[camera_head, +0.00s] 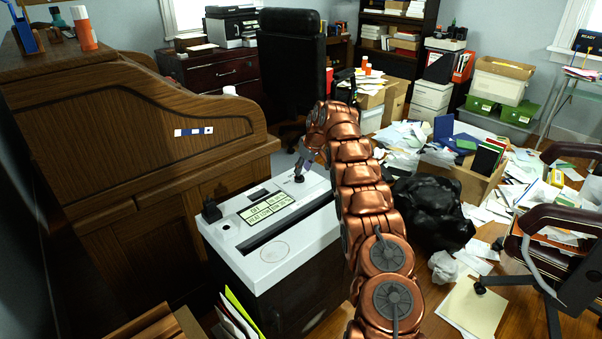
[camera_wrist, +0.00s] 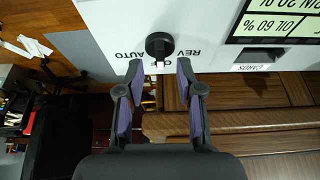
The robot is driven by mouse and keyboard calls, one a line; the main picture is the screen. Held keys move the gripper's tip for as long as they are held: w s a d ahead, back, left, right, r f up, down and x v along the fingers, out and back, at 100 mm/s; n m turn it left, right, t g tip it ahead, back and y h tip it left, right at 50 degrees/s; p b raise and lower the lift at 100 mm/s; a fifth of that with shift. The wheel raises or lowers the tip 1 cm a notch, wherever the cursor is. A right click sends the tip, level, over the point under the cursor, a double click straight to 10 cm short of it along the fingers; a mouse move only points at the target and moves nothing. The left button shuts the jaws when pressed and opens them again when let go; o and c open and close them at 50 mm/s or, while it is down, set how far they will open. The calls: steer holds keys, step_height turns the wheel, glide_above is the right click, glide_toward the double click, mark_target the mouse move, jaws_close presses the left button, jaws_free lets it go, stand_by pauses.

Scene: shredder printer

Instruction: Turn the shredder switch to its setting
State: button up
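The shredder (camera_head: 290,220) has a white top and a dark body and stands beside the wooden desk. Its switch is a round black knob (camera_wrist: 159,45), with the labels REV, AUTO and a partly hidden one, likely OFF, upside down in the wrist view. A small white mark shows at the knob's lower edge, by the middle label. My gripper (camera_wrist: 160,70) is open and empty, its two fingertips apart just below the knob in the wrist view. In the head view my gripper (camera_head: 302,168) is over the far end of the shredder top, at the small dark knob (camera_head: 299,179).
The wooden roll-top desk (camera_head: 130,130) stands close on the left. A black bag (camera_head: 430,210) lies right of the shredder, with papers and boxes beyond. A black office chair (camera_head: 292,65) stands behind.

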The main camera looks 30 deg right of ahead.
mark_target(300, 177)
steer(key=shift+x, duration=1.5)
steer(key=shift+c, duration=0.2)
jaws_close()
